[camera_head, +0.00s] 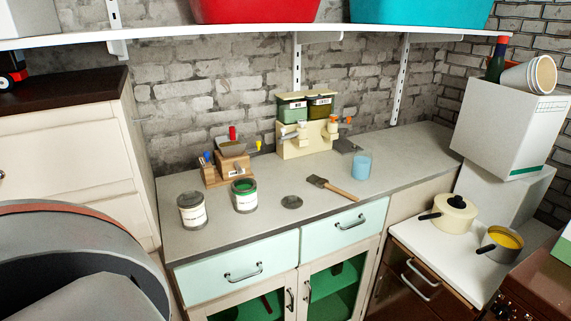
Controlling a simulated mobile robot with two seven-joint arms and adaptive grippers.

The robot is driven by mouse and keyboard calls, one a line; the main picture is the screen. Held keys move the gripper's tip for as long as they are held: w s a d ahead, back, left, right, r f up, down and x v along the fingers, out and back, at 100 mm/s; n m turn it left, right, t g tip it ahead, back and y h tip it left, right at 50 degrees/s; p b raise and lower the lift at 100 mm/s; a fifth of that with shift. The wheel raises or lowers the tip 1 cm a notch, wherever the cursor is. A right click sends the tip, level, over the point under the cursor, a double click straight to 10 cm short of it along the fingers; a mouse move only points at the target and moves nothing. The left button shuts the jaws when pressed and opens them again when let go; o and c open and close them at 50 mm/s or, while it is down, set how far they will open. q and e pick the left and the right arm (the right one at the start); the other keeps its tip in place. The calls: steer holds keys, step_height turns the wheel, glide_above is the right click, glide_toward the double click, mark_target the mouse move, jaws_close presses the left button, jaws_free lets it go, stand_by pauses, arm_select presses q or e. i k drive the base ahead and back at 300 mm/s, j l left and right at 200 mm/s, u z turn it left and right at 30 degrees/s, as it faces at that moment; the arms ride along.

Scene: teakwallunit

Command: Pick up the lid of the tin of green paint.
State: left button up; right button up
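The tin of green paint (244,200) stands open on the grey worktop, with green paint showing inside its rim. A flat, dark grey round lid (291,202) lies on the worktop to the right of the tin, apart from it. A second tin with a white label (192,214) stands to the left of the green one; its top looks grey. Neither of my grippers is in view.
A paintbrush (332,189) lies right of the lid, and a blue cup (361,167) stands beyond it. Behind the tins are a wooden tool holder (231,165) and a cream rack (307,140). The worktop (240,232) is clear in front of the lid.

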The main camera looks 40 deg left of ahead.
mark_target(291, 202)
steer(key=u, duration=1.6)
